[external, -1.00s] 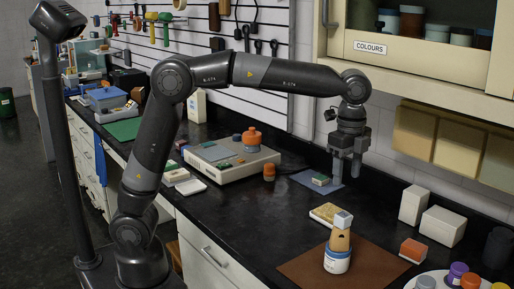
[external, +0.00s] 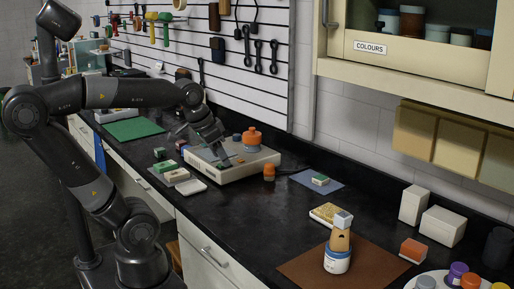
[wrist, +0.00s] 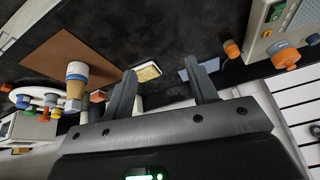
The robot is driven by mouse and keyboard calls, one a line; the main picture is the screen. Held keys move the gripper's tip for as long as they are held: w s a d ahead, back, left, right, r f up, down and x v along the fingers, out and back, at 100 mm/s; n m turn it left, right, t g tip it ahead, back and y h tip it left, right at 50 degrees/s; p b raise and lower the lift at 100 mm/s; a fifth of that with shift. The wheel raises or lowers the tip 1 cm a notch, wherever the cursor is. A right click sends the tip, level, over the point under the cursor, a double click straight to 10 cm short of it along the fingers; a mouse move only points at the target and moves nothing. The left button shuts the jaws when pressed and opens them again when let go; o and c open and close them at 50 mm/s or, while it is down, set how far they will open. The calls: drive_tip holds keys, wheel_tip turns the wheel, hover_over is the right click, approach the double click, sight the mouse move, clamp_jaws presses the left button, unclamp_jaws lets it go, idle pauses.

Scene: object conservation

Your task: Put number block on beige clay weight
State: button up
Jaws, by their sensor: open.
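A beige, tapering piece with a dark spot (external: 339,242), which looks like the clay weight, stands on a white jar with a blue band (external: 337,262) on the brown mat. A small white block with a grey-blue top (external: 343,219), possibly the number block, sits on the weight; no number is legible. The weight also shows in the wrist view (wrist: 75,89), beyond the left finger. My gripper (external: 226,158) is open and empty over the flat beige device, well left of the weight. Its spread fingers (wrist: 160,68) show in the wrist view.
A yellow-topped box (external: 325,214), an orange-topped block (external: 413,249) and white boxes (external: 443,225) surround the brown mat (external: 376,268). The middle counter is clear.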

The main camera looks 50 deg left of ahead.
drive_tip(key=s+a+f+n, duration=0.2)
drive_tip(key=s, duration=0.1)
drive_tip(key=shift+a+f+t, duration=0.15)
drive_tip(key=shift+f+t, duration=0.15)
